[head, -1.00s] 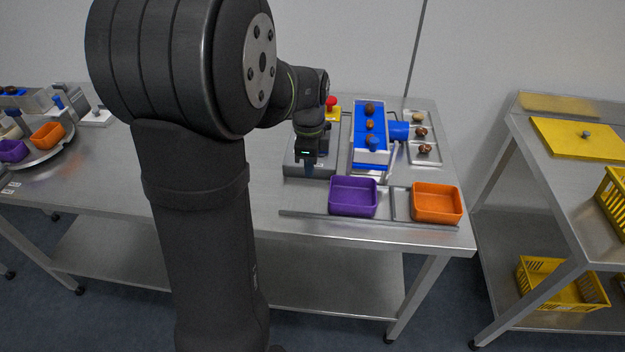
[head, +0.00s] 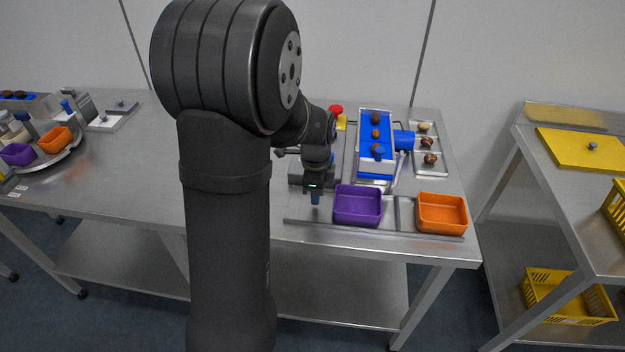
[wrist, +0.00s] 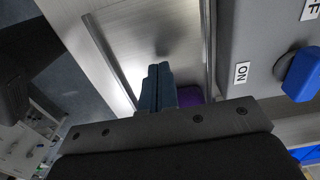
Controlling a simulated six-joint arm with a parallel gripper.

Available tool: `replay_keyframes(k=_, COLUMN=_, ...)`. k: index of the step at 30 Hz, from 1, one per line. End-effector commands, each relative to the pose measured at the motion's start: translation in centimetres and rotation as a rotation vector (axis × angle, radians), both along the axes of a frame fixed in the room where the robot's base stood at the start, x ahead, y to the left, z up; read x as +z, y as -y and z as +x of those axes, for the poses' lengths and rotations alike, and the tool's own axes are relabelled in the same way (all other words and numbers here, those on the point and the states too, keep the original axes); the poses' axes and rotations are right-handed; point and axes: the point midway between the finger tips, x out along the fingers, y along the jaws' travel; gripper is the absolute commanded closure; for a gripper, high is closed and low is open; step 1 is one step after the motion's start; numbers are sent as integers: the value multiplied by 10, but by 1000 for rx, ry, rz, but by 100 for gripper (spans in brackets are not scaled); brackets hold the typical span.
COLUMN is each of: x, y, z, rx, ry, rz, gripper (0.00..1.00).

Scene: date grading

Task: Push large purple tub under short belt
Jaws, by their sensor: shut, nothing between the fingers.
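The large purple tub (head: 357,206) stands upright and empty on a metal track (head: 404,212) near the table's front edge. The short belt (head: 376,128), blue with brown dates on it, is behind the tub. My gripper (head: 315,199) is shut and empty, pointing down just left of the tub, with a small gap seeming to show between them. In the wrist view my shut fingers (wrist: 158,70) are over the metal surface, and a piece of the purple tub (wrist: 189,95) shows beside them. The rest of it is hidden there by my gripper.
An orange tub (head: 442,213) stands on the track right of the purple one. A grey switch box (wrist: 262,45) with a blue switch is close beside my gripper. A red button (head: 336,110) is behind. The track's left end is clear of tubs.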

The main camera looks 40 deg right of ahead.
Motion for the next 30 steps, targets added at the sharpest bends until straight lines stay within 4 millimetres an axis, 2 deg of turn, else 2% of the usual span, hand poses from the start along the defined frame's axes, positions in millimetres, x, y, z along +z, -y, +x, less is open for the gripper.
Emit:
replay_keyframes(k=1, x=2, y=8, z=-7, rx=-7, ry=3, rz=-4, gripper=100)
replay_keyframes(k=6, x=2, y=20, z=-18, rx=-4, ry=2, rz=-4, gripper=100)
replay_keyframes(k=20, x=3, y=24, z=-22, rx=-3, ry=2, rz=-4, gripper=100)
replay_keyframes(k=27, x=3, y=39, z=-37, rx=-5, ry=2, rz=-4, gripper=100)
replay_keyframes(k=30, x=3, y=39, z=-37, rx=-2, ry=2, rz=-4, gripper=100)
